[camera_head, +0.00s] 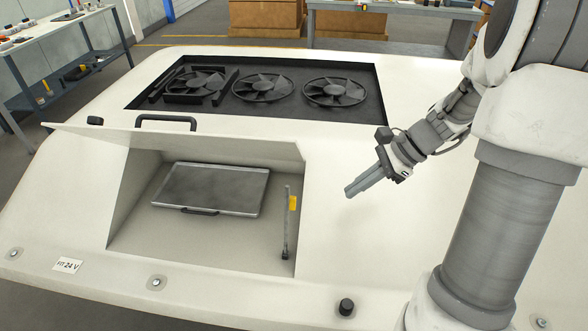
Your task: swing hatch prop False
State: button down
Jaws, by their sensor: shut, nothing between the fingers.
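The hatch lid (205,139) is a pale panel with a dark handle (166,121) behind its upper edge. It stands swung up over the rectangular opening, so the recess (240,229) below shows. A thin grey prop rod with a yellow tag (292,203) stands at the right side of the recess. Its upper end is below the lid and I cannot tell whether it touches anything. A grey tray-like panel with a dark handle (211,188) lies inside the recess. My gripper (349,194) is shut and empty, above the white surface to the right of the opening, apart from the rod.
Three dark fans (262,88) sit in a sunken bay behind the hatch. The white surface around my gripper is clear. Benches (66,48) stand beyond.

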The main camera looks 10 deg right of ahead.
aim_at(294, 197)
jog(key=w+d+f+m, duration=0.1)
jog(key=w+d+f+m+t+y, duration=0.1)
jog(key=m, duration=0.1)
jog(key=shift+w+f, duration=0.1)
jog(key=shift+w, duration=0.2)
jog(key=w+a+f, duration=0.3)
jog(key=a+f, duration=0.3)
jog(key=a, duration=0.5)
jog(key=shift+w+f, duration=0.2)
jog(key=shift+f, duration=0.1)
jog(key=a, duration=0.2)
jog(key=w+a, duration=0.1)
jog(key=shift+a+r, duration=0.15)
jog(key=shift+r, duration=0.15)
jog(key=shift+p, duration=0.3)
